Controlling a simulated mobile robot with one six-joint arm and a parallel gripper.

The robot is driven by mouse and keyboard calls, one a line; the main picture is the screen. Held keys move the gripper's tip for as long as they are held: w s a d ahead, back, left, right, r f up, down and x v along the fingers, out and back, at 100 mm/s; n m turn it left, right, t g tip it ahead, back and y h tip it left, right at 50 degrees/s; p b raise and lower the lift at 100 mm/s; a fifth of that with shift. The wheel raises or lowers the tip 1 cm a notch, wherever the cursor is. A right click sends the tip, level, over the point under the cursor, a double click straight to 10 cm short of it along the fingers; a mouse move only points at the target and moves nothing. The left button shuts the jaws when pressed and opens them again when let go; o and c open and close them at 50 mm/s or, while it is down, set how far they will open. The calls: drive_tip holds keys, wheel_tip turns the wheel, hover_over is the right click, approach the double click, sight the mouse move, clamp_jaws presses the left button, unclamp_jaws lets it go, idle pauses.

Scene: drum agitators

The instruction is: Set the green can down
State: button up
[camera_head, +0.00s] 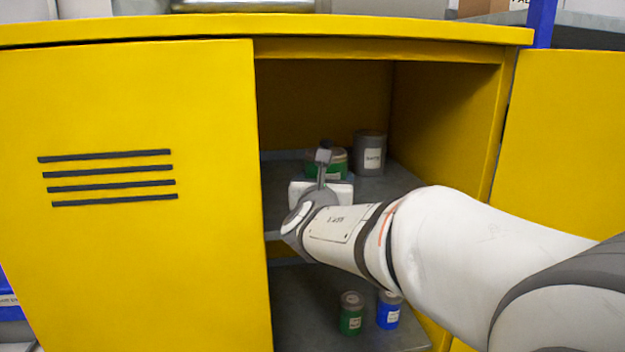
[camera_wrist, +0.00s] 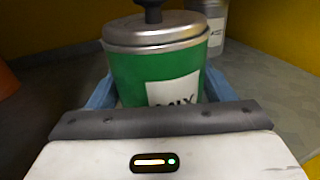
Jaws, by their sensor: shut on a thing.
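The green can (camera_wrist: 140,80) has a grey metal lid with a dark knob and a white label reading "MIX". In the wrist view it sits between the two bluish fingers of my gripper (camera_wrist: 158,92), which is shut on it. In the head view the green can (camera_head: 312,164) is partly hidden behind my gripper (camera_head: 323,180), inside the yellow cabinet at the upper shelf (camera_head: 276,190). The can looks upright. Its base is hidden, so I cannot tell whether it touches the shelf.
A grey can (camera_head: 369,153) with a white label stands on the upper shelf, right of the green can. A small green can (camera_head: 351,318) and a blue can (camera_head: 389,312) stand on the lower shelf. The yellow left door panel (camera_head: 150,110) and right panel (camera_head: 560,140) flank the opening.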

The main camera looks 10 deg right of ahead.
drive_tip(key=o, duration=1.3)
drive_tip(key=shift+r+p, duration=0.2)
drive_tip(key=shift+p, duration=0.15)
drive_tip(key=b+v, duration=0.3)
drive_tip(key=v, duration=0.9)
drive_tip(key=shift+f+b, duration=0.1)
drive_tip(key=shift+b, duration=0.25)
drive_tip(key=shift+s, duration=0.1)
